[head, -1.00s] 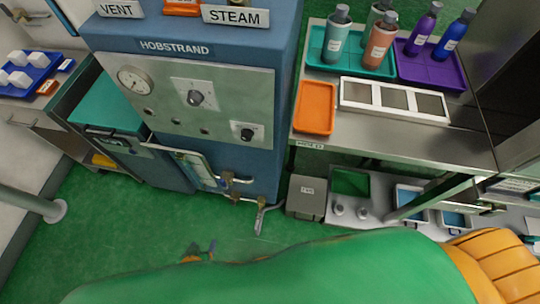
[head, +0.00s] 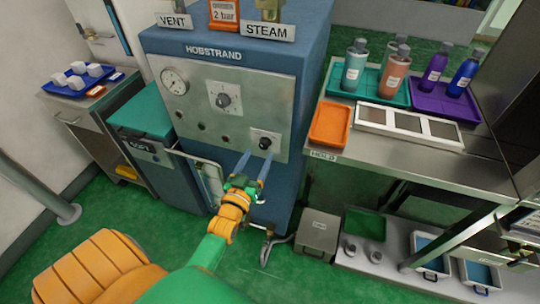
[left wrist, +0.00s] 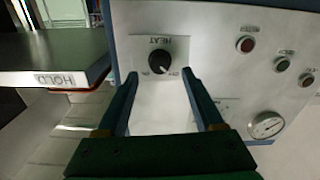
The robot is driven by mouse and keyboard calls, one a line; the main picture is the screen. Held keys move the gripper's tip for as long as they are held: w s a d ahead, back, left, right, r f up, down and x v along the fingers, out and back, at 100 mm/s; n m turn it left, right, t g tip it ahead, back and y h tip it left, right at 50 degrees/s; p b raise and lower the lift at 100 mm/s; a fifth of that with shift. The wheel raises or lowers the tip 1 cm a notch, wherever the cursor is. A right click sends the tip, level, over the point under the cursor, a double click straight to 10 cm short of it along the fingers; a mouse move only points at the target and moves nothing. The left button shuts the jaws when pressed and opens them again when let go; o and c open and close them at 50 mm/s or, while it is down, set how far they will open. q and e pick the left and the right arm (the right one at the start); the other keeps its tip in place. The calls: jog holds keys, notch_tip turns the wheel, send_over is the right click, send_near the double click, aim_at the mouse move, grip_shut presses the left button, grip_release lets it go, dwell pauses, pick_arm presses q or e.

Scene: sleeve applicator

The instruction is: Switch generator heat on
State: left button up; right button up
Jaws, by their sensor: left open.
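The blue Hobstrand generator (head: 205,50) has a grey front panel with a black heat knob (head: 265,143) on a pale plate at its lower right. In the left wrist view the knob (left wrist: 161,61) sits under the word HEAT, with small markings at either side. Its exact setting is too small to tell. My left gripper (head: 256,157) is open in front of the plate. In the left wrist view its fingertips (left wrist: 158,74) are spread to either side of the knob and slightly below it. I see no contact with the knob. My right gripper is not in view.
Another knob (head: 223,100) and a gauge (head: 174,81) share the panel. A steel bench (head: 475,165) at right carries an orange tray (head: 329,124) and trays of bottles. In the left wrist view the bench edge marked HOLD (left wrist: 52,80) is left of my gripper.

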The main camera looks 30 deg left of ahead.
aim_at(263, 147)
pick_arm(q)
jog(key=x, duration=0.3)
jog(key=shift+w, duration=0.2)
grip_shut()
jog(key=shift+m, duration=0.3)
jog(key=m, duration=0.3)
jog(key=shift+m+p, duration=0.35)
jog(key=shift+m, duration=0.05)
jog(key=m, duration=0.4)
jog(key=shift+f, duration=0.1)
jog(key=m, duration=0.5)
jog(key=m+b, duration=0.1)
jog(key=m, duration=0.3)
jog(key=shift+m, duration=0.4)
